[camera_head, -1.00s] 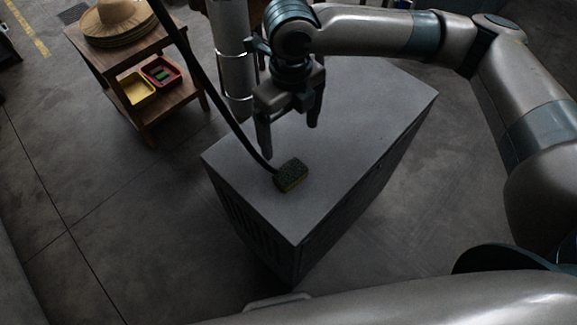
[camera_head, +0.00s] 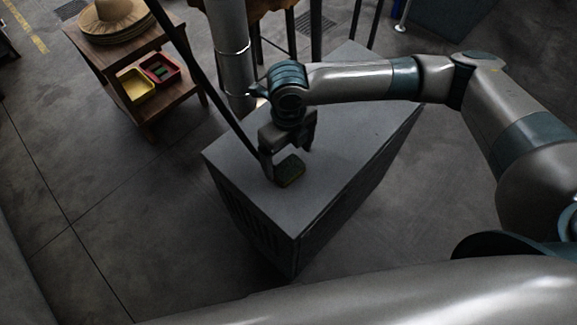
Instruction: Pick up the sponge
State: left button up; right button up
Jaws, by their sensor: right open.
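The sponge (camera_head: 290,171) is a small dark green block with a yellowish underside. It lies on the grey top of a box-like cabinet (camera_head: 330,165), near the cabinet's left end. My right gripper (camera_head: 287,165) points down at the sponge with its fingers spread. One finger is at the sponge's left side and the other is behind it to the right. I cannot tell whether either finger touches it. My left gripper is not in view.
A dark cable or pole (camera_head: 200,75) runs down to the cabinet beside the sponge. A metal column (camera_head: 230,50) stands behind. A wooden shelf table (camera_head: 110,60) at left holds straw hats (camera_head: 113,17), a yellow tray (camera_head: 135,86) and a red tray (camera_head: 160,69). The cabinet top right of the sponge is clear.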

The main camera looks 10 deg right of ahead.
aim_at(289, 167)
jog(key=shift+f, duration=0.75)
jog(key=shift+w+f+p, duration=0.1)
jog(key=shift+f+p, duration=0.15)
jog(key=shift+p, duration=0.1)
jog(key=f, duration=0.1)
jog(key=f+p, duration=0.2)
jog(key=f, duration=0.1)
jog(key=shift+w+d, duration=0.15)
jog(key=shift+w, duration=0.2)
jog(key=shift+f, duration=0.35)
jog(key=c, duration=1.1)
